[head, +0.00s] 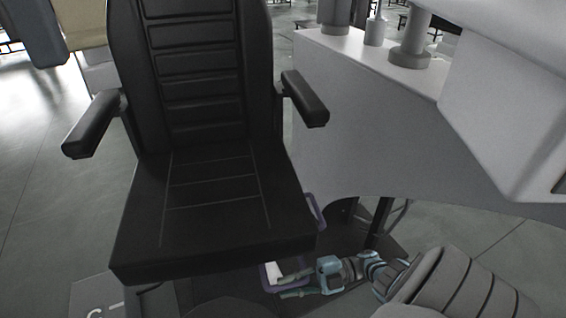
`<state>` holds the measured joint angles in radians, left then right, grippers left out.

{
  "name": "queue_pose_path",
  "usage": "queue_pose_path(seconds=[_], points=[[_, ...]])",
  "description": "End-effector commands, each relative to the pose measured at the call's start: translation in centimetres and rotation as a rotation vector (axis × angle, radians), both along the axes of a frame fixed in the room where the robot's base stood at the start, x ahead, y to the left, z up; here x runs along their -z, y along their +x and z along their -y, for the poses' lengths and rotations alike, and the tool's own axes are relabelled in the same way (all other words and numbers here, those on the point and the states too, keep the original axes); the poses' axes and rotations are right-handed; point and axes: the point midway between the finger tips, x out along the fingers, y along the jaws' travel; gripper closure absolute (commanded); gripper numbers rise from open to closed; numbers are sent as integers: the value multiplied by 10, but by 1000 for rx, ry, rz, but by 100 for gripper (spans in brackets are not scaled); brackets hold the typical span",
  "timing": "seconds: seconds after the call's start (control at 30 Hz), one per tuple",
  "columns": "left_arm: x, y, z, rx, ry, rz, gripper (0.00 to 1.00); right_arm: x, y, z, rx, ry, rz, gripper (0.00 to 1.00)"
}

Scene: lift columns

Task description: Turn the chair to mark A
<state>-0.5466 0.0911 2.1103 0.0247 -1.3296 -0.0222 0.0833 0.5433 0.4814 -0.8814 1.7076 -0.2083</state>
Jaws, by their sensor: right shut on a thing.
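The black chair (208,200) stands left of centre in the head view, with a ribbed backrest, a padded seat and two armrests (305,98). Its seat front points towards me and a little to the left. My right gripper (279,286) is low, under the front right corner of the seat. It is shut on a purple-edged handle (264,274) there; the exact contact is hard to see. A floor plate with the letter C (95,312) shows at the bottom left, partly cut off. Mark A is not visible. My left gripper is not in view.
A large pale grey housing (370,115) stands close to the right of the chair, with grey cylinders (410,45) on top. Other seats or furniture (82,25) show at the upper left. The grey floor (40,200) left of the chair is clear.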

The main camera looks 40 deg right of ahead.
Motion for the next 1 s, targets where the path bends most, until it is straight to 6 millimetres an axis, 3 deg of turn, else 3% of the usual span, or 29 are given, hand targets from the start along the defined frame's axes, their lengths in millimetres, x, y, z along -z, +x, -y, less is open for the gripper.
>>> queue_pose_path(seconds=[0.03,0.07,0.2,0.67,0.77,0.93,1.0], points=[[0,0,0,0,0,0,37,3,-4,0,-4,-2,-11,100],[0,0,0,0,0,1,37,2,-4,0,-5,-2,-10,85],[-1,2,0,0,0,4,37,2,-3,0,-3,-1,-8,65],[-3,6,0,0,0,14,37,-7,-1,2,-2,-10,1,65],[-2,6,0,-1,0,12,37,-20,-2,0,-4,-6,1,65],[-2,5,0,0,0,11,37,-57,-3,0,-8,-1,0,62],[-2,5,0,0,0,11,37,-72,-3,0,-7,-2,-2,65]])
